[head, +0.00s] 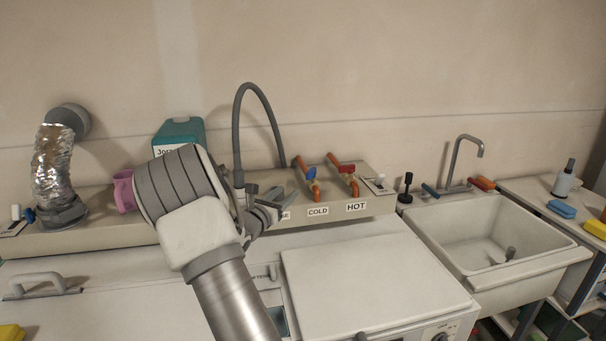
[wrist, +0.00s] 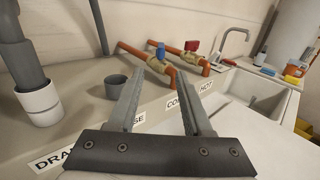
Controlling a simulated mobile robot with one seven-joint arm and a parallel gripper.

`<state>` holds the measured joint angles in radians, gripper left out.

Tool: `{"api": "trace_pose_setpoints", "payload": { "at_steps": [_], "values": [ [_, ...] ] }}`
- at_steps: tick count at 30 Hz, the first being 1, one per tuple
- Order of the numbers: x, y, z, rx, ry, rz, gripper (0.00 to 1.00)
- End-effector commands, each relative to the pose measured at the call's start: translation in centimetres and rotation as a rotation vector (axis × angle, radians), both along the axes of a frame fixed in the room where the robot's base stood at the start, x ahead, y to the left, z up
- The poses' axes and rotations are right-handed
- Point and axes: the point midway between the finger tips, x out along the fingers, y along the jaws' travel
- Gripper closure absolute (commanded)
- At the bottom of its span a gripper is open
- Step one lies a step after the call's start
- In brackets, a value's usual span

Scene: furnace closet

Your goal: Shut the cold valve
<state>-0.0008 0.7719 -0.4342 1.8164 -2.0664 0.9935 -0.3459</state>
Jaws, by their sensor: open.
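The cold valve has a blue handle (head: 312,174) on an orange pipe, above the label COLD (head: 318,211). The blue handle seems to run along its pipe. In the wrist view the blue handle (wrist: 161,50) shows just beyond my fingertips, on a brass-coloured body. My gripper (head: 279,199) is open and empty, to the left of the cold valve in the head view. In the wrist view its two fingers (wrist: 164,80) are spread, pointing toward the valve without visible contact.
The hot valve's red handle (head: 347,168) stands close to the right, seemingly across its pipe. A grey hose (head: 240,120) rises left of the valves. A small grey cup-like fitting (wrist: 116,87) sits left of my fingers. A sink (head: 490,245) lies right; a white lid (head: 370,285) in front.

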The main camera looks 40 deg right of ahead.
Motion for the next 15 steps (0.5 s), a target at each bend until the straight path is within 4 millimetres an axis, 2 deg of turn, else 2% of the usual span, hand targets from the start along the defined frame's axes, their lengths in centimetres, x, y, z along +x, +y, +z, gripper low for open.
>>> {"api": "trace_pose_setpoints", "payload": {
  "at_steps": [15],
  "values": [
    [3.4,-9.2,0.1,0.001,-0.002,-0.004,0.5]
  ]
}}
